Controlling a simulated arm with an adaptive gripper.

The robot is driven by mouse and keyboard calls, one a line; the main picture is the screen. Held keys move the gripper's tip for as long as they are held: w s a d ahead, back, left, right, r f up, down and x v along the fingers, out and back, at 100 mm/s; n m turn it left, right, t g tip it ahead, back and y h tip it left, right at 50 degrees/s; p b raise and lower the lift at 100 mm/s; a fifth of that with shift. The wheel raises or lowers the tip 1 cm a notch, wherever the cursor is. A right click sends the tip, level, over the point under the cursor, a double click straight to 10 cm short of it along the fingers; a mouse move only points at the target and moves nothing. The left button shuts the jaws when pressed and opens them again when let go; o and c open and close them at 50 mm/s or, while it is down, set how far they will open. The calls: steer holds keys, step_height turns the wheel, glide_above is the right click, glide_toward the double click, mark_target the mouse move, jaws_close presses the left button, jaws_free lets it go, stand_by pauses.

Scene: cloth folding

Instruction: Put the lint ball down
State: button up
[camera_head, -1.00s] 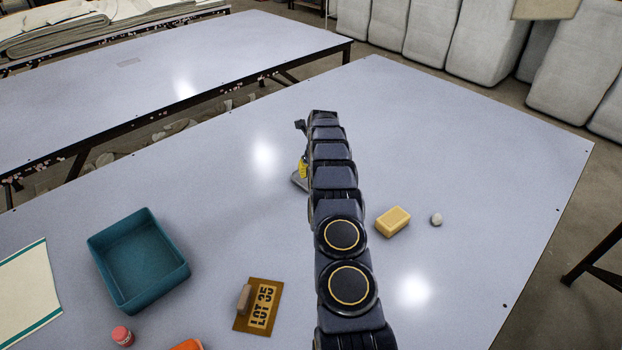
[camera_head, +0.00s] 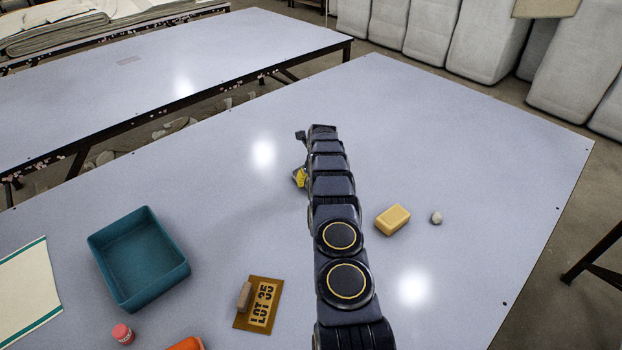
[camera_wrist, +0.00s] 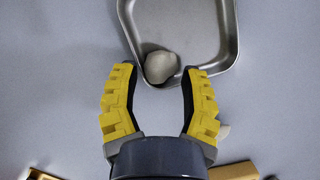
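A pale, rounded lint ball (camera_wrist: 161,67) shows in the wrist view at the near left corner of a shallow metal tray (camera_wrist: 232,45). It looks to lie inside the rim, but I cannot tell its exact height. My gripper (camera_wrist: 159,74) has its yellow-padded fingers spread, with the ball between and just beyond the tips and a gap on each side. In the head view my arm hides the ball and most of the tray; only a bit of my gripper (camera_head: 300,178) shows left of the arm.
A second pale lump (camera_head: 436,217) and a yellow block (camera_head: 393,219) lie right of my arm. The table's far right is clear.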

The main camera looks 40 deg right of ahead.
stand_by(0.3)
steer(key=shift+r, duration=0.2)
steer(key=v, duration=1.2)
steer(key=shift+r, duration=0.45)
